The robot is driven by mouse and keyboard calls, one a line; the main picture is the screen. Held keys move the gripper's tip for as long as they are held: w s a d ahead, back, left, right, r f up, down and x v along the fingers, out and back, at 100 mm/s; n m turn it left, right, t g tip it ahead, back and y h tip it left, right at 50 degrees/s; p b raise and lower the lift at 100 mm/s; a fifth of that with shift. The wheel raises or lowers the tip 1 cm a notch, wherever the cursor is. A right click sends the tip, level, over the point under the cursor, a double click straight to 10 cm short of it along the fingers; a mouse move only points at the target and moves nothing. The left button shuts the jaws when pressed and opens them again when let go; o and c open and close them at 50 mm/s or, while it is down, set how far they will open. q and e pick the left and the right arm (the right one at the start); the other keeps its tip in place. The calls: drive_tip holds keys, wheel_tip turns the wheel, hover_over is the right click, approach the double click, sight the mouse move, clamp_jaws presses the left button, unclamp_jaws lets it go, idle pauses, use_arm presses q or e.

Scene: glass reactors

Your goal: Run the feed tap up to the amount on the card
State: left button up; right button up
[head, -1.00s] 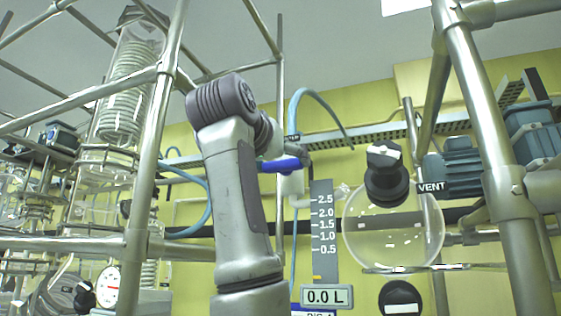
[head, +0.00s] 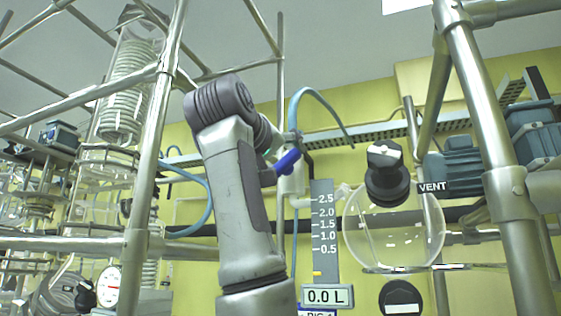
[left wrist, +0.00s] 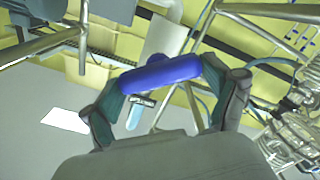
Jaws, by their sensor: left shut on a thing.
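The feed tap's blue handle (head: 288,161) is on the white tap body below a blue hose, tilted with its right end higher. My left gripper (head: 272,166) is shut on this handle, mostly hidden behind my arm. In the left wrist view the blue handle (left wrist: 160,73) lies across between the two fingers of my left gripper (left wrist: 166,84). The scale (head: 324,230) is marked 0.5 to 2.5, with a yellow mark near its bottom. The display (head: 327,296) reads 0.0 L. No card with an amount is readable. My right gripper is not in view.
A round glass vessel (head: 394,232) stands right of the scale, with a black knob (head: 387,172) labelled VENT above it. Another black knob (head: 401,298) is below. Steel frame posts (head: 155,150) stand left and right of the tap. A glass coil column (head: 125,95) is at left.

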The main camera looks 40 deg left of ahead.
use_arm(q)
drive_tip(key=shift+n, duration=1)
drive_tip(key=o, duration=0.9)
drive_tip(key=shift+s+a, duration=0.1)
drive_tip(key=v, duration=1.2)
